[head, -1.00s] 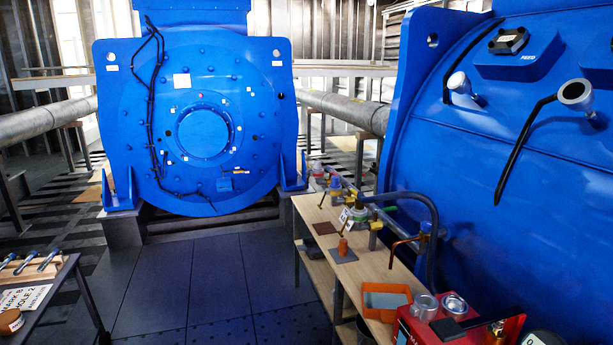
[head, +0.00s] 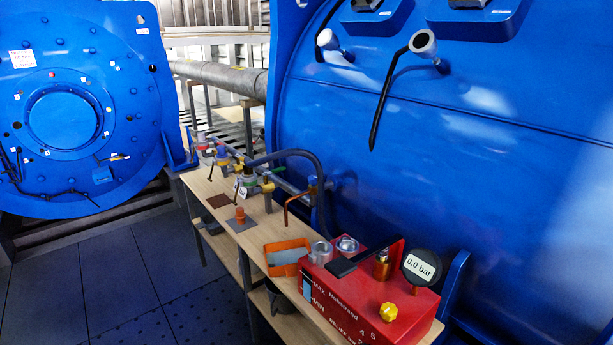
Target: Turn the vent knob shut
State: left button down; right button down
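In the head view a red box-shaped unit (head: 357,312) stands at the near end of a wooden bench. A yellow lobed knob (head: 388,312), which looks like the vent knob, sits on its near right part. I cannot tell from here whether the knob is open or shut. A round black gauge (head: 421,266) on the unit reads 0.0 bar. A brass fitting (head: 382,265) stands behind the knob, with a black bar lying across the unit's top beside it. Neither of my grippers is in view.
A large blue motor housing (head: 470,150) rises close behind. The dark floor (head: 110,285) left of the bench is clear.

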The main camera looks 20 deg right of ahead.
aim_at(312, 179)
jog(key=u, duration=0.6)
jog(key=i, duration=1.25)
jog(key=z, duration=0.95)
